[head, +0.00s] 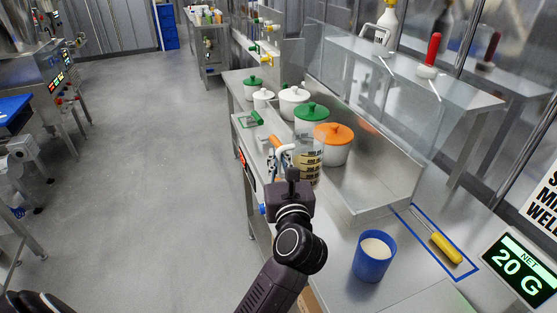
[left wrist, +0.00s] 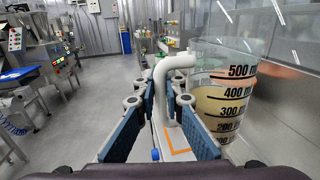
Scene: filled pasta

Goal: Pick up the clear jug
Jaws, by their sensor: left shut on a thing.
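The clear jug (head: 307,163) has black volume marks and a white handle, and stands out at the counter's front edge in the head view. In the left wrist view the jug (left wrist: 228,95) fills the right side, upright, with its white handle (left wrist: 160,80) in the middle. My left gripper (left wrist: 162,118) is shut on the handle, with blue finger pads on both sides of it. In the head view the left gripper (head: 288,180) hides part of the handle. I cannot tell whether the jug's base touches the counter.
An orange-lidded pot (head: 335,148) and a green-lidded pot (head: 311,116) stand close behind the jug. A blue cup (head: 374,256) with pale contents, a yellow-handled tool (head: 446,247) and a scale display (head: 520,270) are at right.

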